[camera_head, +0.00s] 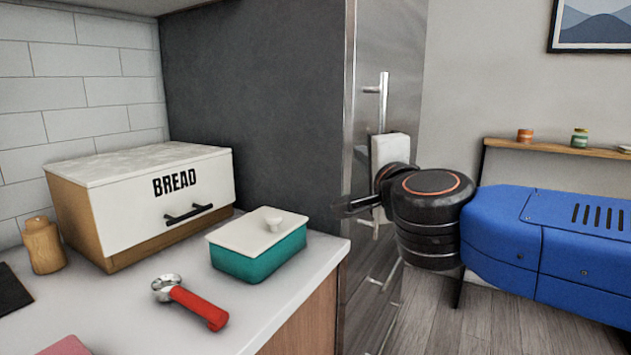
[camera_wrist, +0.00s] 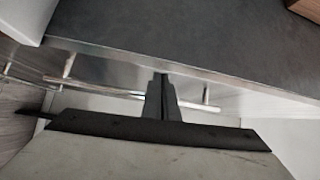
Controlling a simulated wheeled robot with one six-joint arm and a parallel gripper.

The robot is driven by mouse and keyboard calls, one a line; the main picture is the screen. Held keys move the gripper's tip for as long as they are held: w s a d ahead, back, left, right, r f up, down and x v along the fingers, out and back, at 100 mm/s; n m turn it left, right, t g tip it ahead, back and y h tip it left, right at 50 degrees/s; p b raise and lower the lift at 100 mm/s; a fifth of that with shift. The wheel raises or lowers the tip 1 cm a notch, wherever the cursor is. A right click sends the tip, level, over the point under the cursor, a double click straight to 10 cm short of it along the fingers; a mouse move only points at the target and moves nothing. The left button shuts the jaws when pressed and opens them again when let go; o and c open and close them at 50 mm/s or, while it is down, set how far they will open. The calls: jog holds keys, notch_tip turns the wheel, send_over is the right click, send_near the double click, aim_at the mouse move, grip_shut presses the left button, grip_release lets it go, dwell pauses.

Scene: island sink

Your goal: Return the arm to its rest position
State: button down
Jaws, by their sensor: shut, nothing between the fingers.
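My gripper (camera_head: 360,205) is at the end of my blue and black arm, in the middle right of the head view. It is beside the steel fridge front (camera_head: 372,120), off the right edge of the counter. The wrist view shows my gripper (camera_wrist: 160,78) with its dark fingers together and nothing between them.
The counter (camera_head: 130,310) holds a bread box (camera_head: 130,215), a teal lidded dish (camera_head: 265,262), a red-handled tool (camera_head: 200,305) and a wooden jar (camera_head: 43,245). The fridge handle (camera_head: 383,100) juts out near my arm. A wall shelf (camera_head: 550,147) stands behind it. Floor (camera_head: 490,320) shows below my arm.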

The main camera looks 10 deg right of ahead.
jog(key=s+f+n+g+y, duration=0.2)
jog(key=s+f+n+g, duration=0.1)
jog(key=f+n, duration=0.5)
jog(key=s+f+n+g+y, duration=0.35)
jog(key=f+n, duration=0.25)
jog(key=f, duration=0.4)
jog(key=s+d+f+n+g+h, duration=0.1)
jog(key=s+d+f+g+h, duration=0.2)
jog(key=s+d+f, duration=0.3)
jog(key=s+d+f+n+g+h, duration=0.1)
jog(key=s+d+f+g+h, duration=0.2)
jog(key=s+d+f, duration=0.3)
notch_tip(320, 180, down, 5)
jog(key=shift+s+d+r+n+g, duration=0.15)
jog(key=shift+s+d+n+g, duration=0.15)
jog(key=shift+s+g, duration=0.3)
jog(key=shift+w, duration=0.1)
